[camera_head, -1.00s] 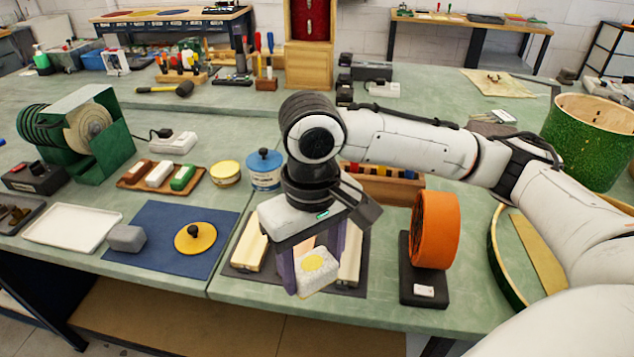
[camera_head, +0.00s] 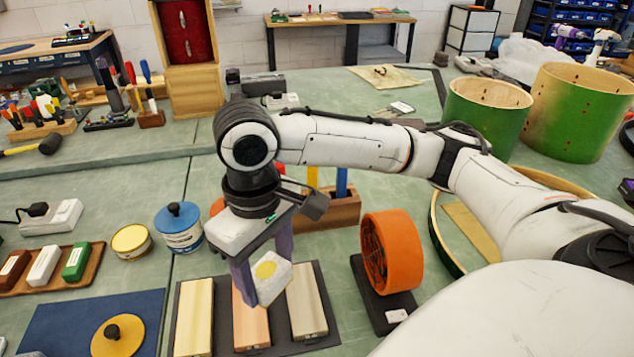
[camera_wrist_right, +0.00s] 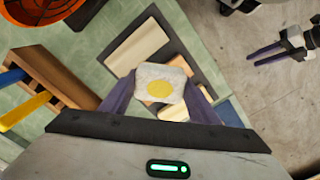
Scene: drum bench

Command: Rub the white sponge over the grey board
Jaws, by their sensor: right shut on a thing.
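My right gripper (camera_head: 262,270) is shut on the white sponge (camera_head: 281,280), a pale block with a yellow round spot. The sponge is tilted and hangs over the middle and right bars of a dark grey board (camera_head: 218,318). It looks raised above the bars, though the height is hard to judge. The board carries three pale wooden bars. In the right wrist view the sponge (camera_wrist_right: 172,72) sits between the purple fingers, with the board and bars behind it. My left gripper (camera_wrist_right: 264,52) appears only in that view, open and empty over the floor.
An orange ring (camera_head: 398,250) on a black stand is right of the board. A wooden holder (camera_head: 335,208) with coloured tools stands behind. A blue mat (camera_head: 60,325) with a yellow disc (camera_head: 117,335) lies to the left. A yellow tin (camera_head: 131,241) and a blue-lidded tin (camera_head: 180,228) are behind it.

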